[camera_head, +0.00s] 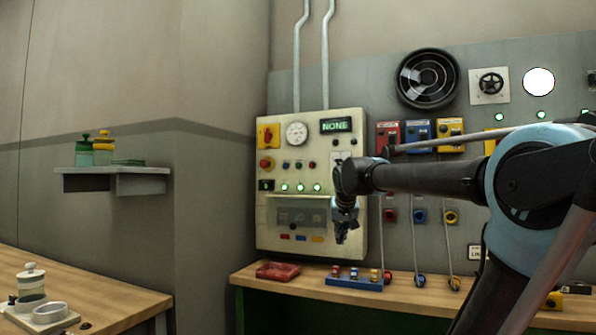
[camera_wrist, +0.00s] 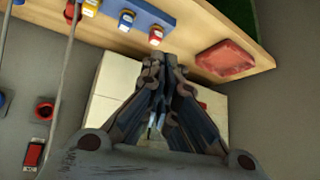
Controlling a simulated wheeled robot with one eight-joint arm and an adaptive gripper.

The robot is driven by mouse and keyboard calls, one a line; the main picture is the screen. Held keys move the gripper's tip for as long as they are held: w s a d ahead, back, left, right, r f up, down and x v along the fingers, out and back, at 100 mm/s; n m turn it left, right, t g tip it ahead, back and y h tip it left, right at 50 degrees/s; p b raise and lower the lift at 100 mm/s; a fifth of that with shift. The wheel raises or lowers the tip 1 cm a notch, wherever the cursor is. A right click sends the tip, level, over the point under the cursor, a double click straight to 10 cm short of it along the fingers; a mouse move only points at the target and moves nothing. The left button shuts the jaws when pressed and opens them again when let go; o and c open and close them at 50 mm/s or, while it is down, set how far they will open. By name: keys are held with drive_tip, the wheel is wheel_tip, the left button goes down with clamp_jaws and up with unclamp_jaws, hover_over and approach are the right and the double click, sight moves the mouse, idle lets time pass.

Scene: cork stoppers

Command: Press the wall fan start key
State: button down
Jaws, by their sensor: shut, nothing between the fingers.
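The round black wall fan (camera_head: 427,78) is on the grey wall board at upper right. The cream control panel (camera_head: 262,225) carries a gauge, a display reading "NONE", small coloured buttons (camera_head: 298,164) and lit green lamps (camera_head: 300,187). I cannot tell which control is the fan start key. My gripper (camera_head: 342,238) is shut and empty, pointing down in front of the panel's lower right part. The wrist view shows its closed fingers (camera_wrist: 165,66) with the cream panel (camera_wrist: 113,82) behind them. My wrist hides the panel's right edge.
Red, blue and yellow boxes (camera_head: 418,131) hang right of the panel, with cables below. A small shelf (camera_head: 112,171) is at left.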

sight(296, 166)
drive_tip(key=w+a+r+t+y, duration=0.1)
drive_tip(key=w+a+r+t, duration=0.1)
drive_tip(key=w+a+r, duration=0.7)
drive_tip(key=w+a+r+t+y, duration=0.2)
drive_tip(key=w+a+r, duration=0.7)
drive_tip(key=r, duration=0.6)
drive_tip(key=shift+a+n, duration=0.3)
drive_tip(key=shift+a, duration=0.6)
drive_tip(key=shift+w+d, duration=0.5)
drive_tip(key=shift+w, duration=0.85)
drive_tip(key=shift+w+d, duration=0.55)
drive_tip(key=shift+w, duration=0.85)
drive_tip(key=shift+w+d, duration=0.5)
drive_tip(key=shift+w, duration=0.85)
drive_tip(key=shift+w+d+r, duration=0.15)
drive_tip(key=shift+w+d, duration=0.1)
drive_tip(key=shift+w, duration=0.5)
drive_tip(key=shift+s, duration=0.15)
drive_tip(key=shift+s+a, duration=0.3)
drive_tip(key=shift+s, duration=0.35)
